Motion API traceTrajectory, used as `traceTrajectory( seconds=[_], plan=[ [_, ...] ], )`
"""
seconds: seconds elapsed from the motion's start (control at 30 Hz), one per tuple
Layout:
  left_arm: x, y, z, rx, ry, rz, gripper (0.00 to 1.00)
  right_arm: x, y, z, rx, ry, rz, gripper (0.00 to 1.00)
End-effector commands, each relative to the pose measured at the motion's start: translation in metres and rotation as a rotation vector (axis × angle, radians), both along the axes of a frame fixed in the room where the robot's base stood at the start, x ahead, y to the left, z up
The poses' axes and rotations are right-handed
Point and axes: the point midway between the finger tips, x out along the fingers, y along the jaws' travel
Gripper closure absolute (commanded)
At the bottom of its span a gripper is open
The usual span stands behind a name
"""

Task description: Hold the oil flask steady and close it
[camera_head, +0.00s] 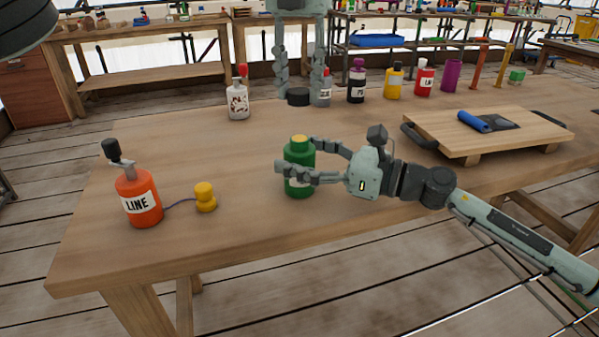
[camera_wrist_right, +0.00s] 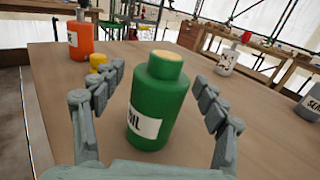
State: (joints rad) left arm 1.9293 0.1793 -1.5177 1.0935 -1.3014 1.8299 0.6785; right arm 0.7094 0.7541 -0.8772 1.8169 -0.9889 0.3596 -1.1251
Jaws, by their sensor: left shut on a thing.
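The oil flask (camera_head: 299,184) is a green bottle with a partly visible white label, upright on the table. Its neck is uncapped and shows a yellowish top; it also fills the middle of the right wrist view (camera_wrist_right: 158,108). My right gripper (camera_head: 297,154) has its fingers on either side of the flask. The right wrist view shows gaps between the flask and both fingers. My left gripper (camera_head: 301,88) hangs over the table's far side, its fingers pointing down, shut on a black round cap (camera_head: 298,97).
An orange LINE bottle (camera_head: 138,202) with a yellow knobbed piece (camera_head: 205,198) on a cord stands left. A white speckled bottle (camera_head: 238,104), a grey bottle (camera_head: 324,92) and a dark bottle (camera_head: 357,84) stand behind. A raised wooden board (camera_head: 488,128) lies right.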

Motion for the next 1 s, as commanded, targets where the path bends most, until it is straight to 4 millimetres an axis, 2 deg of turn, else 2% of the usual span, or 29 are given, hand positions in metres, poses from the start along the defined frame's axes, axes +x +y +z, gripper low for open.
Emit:
traceTrajectory(
  seconds=[0.07,0.57,0.77,1.0],
  plan=[
    [0.0,0.0,0.0,0.0,0.0,0.0,0.79,0.0,0.0,0.0,0.0,0.0,0.0,0.38],
    [0.0,0.0,0.0,0.0,0.0,0.0,0.79,0.0,0.0,0.0,0.0,0.0,0.0,1.0],
    [0.0,0.0,-0.007,0.001,0.002,0.0,0.79,0.0,0.0,0.0,0.0,0.0,0.0,1.0],
    [0.0,0.0,-0.041,0.002,0.008,0.0,0.79,0.0,0.0,0.0,0.0,0.0,0.0,1.0]
  ],
)
